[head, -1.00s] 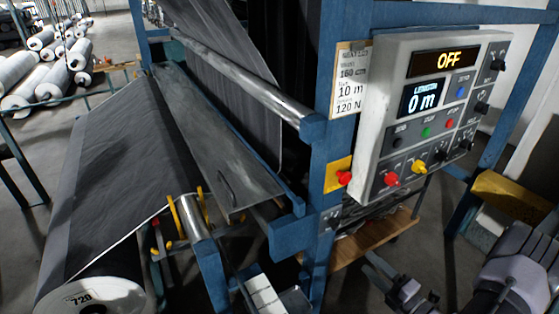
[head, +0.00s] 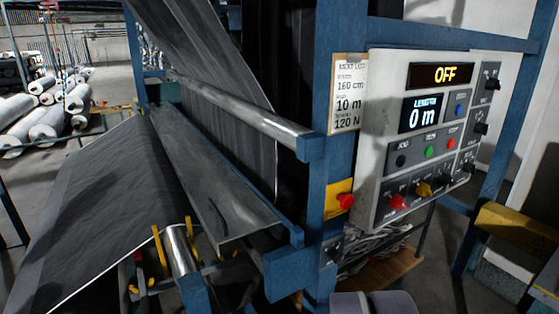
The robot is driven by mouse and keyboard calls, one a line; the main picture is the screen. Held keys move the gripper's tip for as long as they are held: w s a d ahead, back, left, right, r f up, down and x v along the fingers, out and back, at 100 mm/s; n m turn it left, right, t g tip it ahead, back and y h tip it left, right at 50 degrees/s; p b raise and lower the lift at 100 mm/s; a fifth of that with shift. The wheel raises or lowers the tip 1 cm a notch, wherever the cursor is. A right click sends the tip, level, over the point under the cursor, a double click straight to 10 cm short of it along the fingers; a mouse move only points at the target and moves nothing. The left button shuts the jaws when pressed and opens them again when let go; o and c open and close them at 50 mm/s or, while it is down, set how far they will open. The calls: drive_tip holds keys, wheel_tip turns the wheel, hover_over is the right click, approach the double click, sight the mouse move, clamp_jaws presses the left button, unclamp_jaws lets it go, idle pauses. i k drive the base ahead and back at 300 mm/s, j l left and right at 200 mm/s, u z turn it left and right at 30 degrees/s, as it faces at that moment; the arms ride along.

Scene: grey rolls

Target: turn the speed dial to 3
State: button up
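The control panel (head: 378,120) is a pale box on the blue frame at the right. Its upper display (head: 445,74) reads OFF and the one below (head: 422,113) reads LENGTH 0 m. Several black knobs run down its right side: an upper one (head: 491,84), a middle one (head: 480,129) and a lower one (head: 468,167). Their labels are too small to read, so I cannot tell which is the speed dial or where it points. My gripper is not in view; only a grey part of my arm shows at the bottom edge, below the panel.
A job card (head: 348,95) with 160 cm, 10 m and 120 N hangs left of the panel. A yellow-topped block (head: 515,228) stands at right.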

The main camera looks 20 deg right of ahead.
sight(445, 179)
drive_tip(key=z, duration=1.55)
